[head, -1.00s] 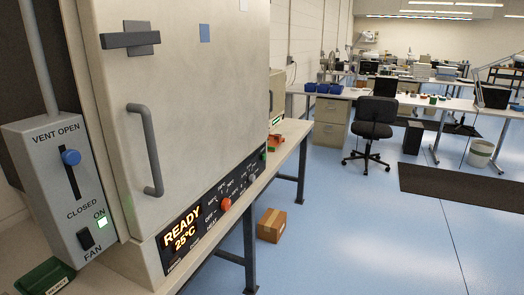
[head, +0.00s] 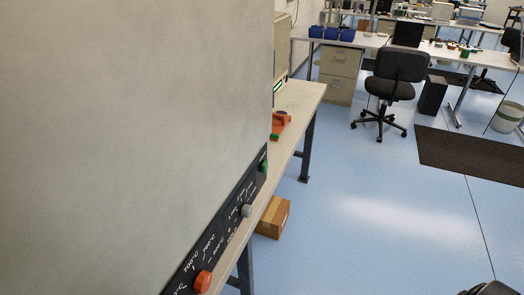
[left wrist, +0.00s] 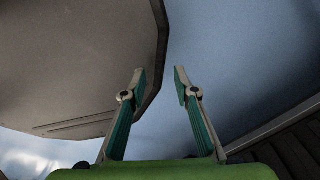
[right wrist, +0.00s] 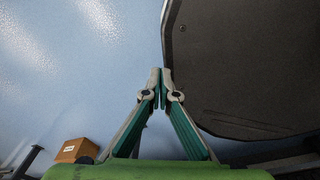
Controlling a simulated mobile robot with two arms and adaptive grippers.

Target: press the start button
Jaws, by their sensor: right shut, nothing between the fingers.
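A grey machine (head: 140,130) fills the left of the head view, with a black control panel (head: 222,243) along its lower edge. A small green button (head: 264,166) sits at the panel's far end; its lettering is too small to read. An orange knob (head: 203,281) and a grey knob (head: 246,211) are nearer. My left gripper (left wrist: 160,78) is open and empty in the left wrist view. My right gripper (right wrist: 161,76) is shut and empty in the right wrist view. Neither gripper is identifiable in the head view, so their distance from the button cannot be told.
The machine stands on a bench (head: 300,103) with an orange-and-green device (head: 280,122) beyond it. A cardboard box (head: 273,217) is on the floor by the bench. A black chair (head: 393,88) and dark mat (head: 470,160) stand farther off. The blue floor between is clear.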

